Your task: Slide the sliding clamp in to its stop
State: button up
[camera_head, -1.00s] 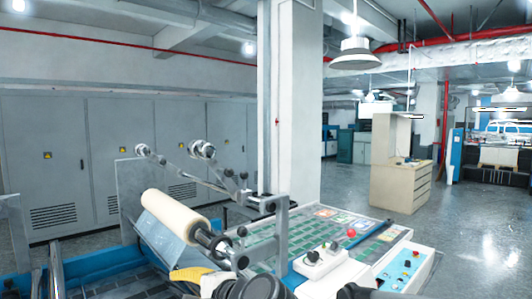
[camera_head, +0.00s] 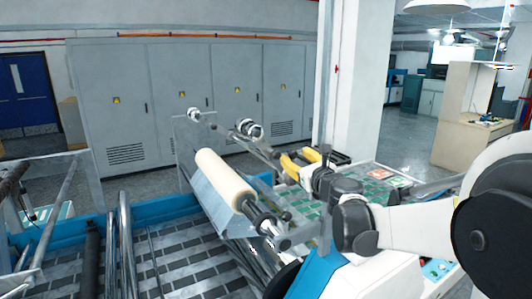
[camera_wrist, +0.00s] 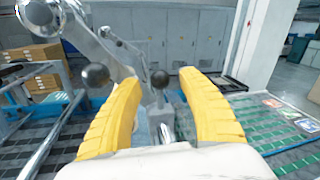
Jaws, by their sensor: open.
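My gripper (camera_head: 297,158) has yellow fingers and is open. It is above and to the right of the cream film roll (camera_head: 226,178), near the roll's near end in the picture. In the wrist view, a black ball knob (camera_wrist: 160,79) on a short metal stem shows between the two open fingers; I cannot tell whether they touch it. A second black ball knob (camera_wrist: 95,75) is left of the left finger. Dark and metal collars (camera_head: 262,222) sit on the roll's shaft. I cannot tell for sure which part is the sliding clamp.
A metal bracket and shaft (camera_head: 250,128) stand behind the roll. The green-patterned machine bed (camera_wrist: 282,128) lies at the right. Metal bars (camera_head: 122,240) cross the left side. Grey cabinets (camera_head: 127,95) line the back wall.

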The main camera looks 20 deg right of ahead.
jog(key=shift+w, duration=1.2)
grip_shut()
jog(key=w+a, duration=0.1)
jog(key=w, duration=0.4)
jog(key=w+a+b, duration=0.1)
jog(key=w, duration=0.4)
jog(key=w+a+b, duration=0.1)
jog(key=w, duration=0.4)
jog(key=shift+w, duration=0.1)
grip_release()
